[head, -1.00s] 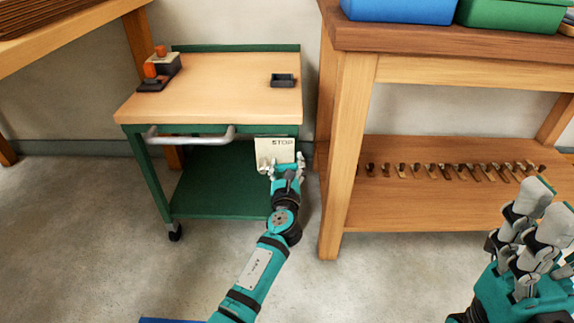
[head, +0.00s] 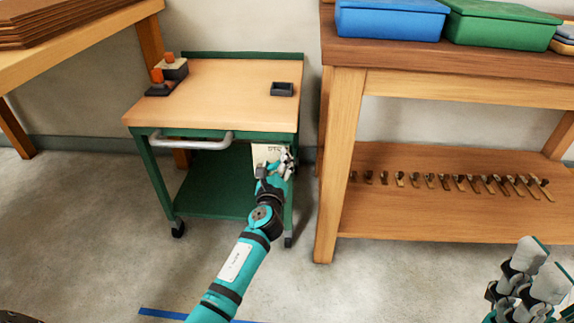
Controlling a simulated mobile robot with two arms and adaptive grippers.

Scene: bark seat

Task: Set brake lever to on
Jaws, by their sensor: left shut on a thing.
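A cream plate (head: 262,153) with partly covered dark lettering sits at the front right of the green trolley (head: 213,132), below its wooden top. My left gripper (head: 277,165) is at this plate, its fingers shut on a small part that I take to be the brake lever. The fingers hide the lever, so its position cannot be read. My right gripper (head: 534,272) is at the lower right, away from the trolley, with its fingers apart and nothing seen between them.
The trolley top holds orange-and-black items (head: 168,72) and a small dark tray (head: 282,89). A silver handle (head: 190,142) crosses its front. A wooden workbench (head: 341,165) stands close on the right, with blue (head: 392,18) and green bins (head: 500,22). Floor in front is mostly clear.

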